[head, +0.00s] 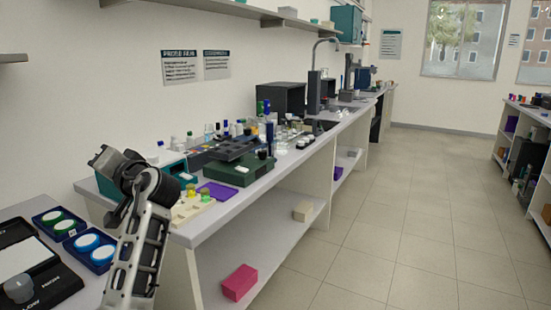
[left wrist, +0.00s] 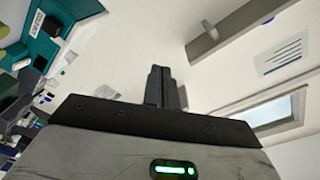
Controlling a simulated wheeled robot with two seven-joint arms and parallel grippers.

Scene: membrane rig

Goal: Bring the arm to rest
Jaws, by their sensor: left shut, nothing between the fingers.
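My left arm (head: 143,240) comes up from the bottom left in the head view, raised in front of the near end of the bench. My left gripper (head: 102,157) is at its upper end, turned toward the left and the wall. In the left wrist view the two dark fingers (left wrist: 160,73) are together with nothing between them. The gripper is apart from everything visible there and has wall behind it. My right arm and right gripper do not show.
A teal device (head: 172,163) stands behind the arm on the long bench (head: 217,222). Dishes in blue trays (head: 92,247) and a black device (head: 30,268) with a knob lie at the left. A wall shelf (head: 220,9) runs above. The floor (head: 390,230) at right is clear.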

